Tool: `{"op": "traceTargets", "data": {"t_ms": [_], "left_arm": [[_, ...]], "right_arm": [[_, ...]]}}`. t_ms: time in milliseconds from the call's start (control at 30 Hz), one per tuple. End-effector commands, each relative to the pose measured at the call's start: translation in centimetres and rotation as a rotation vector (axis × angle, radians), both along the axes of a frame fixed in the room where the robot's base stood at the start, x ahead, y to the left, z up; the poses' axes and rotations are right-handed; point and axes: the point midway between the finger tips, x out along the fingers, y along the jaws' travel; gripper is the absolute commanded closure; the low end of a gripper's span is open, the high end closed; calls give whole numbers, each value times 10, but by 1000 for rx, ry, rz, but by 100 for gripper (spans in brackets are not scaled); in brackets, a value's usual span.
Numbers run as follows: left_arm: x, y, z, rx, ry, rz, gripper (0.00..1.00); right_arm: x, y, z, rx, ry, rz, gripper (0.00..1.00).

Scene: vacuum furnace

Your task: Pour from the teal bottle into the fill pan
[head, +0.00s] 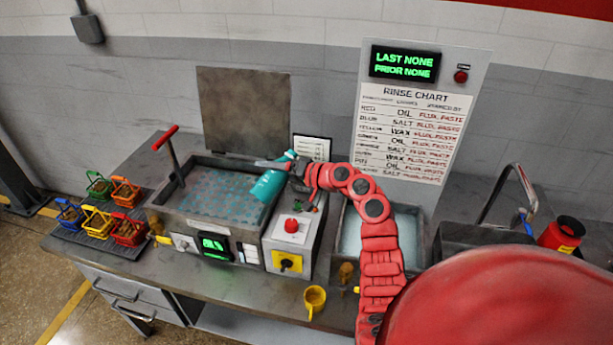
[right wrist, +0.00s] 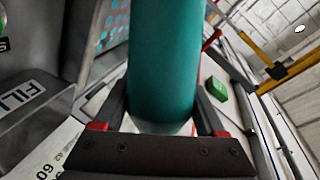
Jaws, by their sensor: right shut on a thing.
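The teal bottle (head: 268,186) is tilted in the head view, held above the right edge of the large basin with the dotted bottom. My right gripper (head: 284,165) is shut on it. In the right wrist view the teal bottle (right wrist: 164,65) fills the middle, between the two fingers of the right gripper (right wrist: 162,118). A grey part labelled FILL (right wrist: 25,98), likely the fill pan, shows at the left of that view; I cannot pick it out in the head view. No liquid stream is visible. My left gripper is not in view.
The dotted basin (head: 185,206) has a red-handled lever (head: 167,143). A control box (head: 290,235) with a red button stands right of it. Several coloured baskets (head: 98,210) sit at left. A yellow cup (head: 314,298) is at the bench's front edge. A second basin (head: 350,230) is partly behind my arm.

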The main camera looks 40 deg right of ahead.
Motion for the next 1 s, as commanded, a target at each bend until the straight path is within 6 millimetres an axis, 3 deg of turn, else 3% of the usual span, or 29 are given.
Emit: {"op": "traceTargets", "data": {"t_ms": [733, 1000], "left_arm": [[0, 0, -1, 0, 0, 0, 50], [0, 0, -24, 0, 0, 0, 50]], "right_arm": [[0, 0, 0, -2, -2, 0, 93], [2, -7, 2, -136, -28, -2, 93]]}}
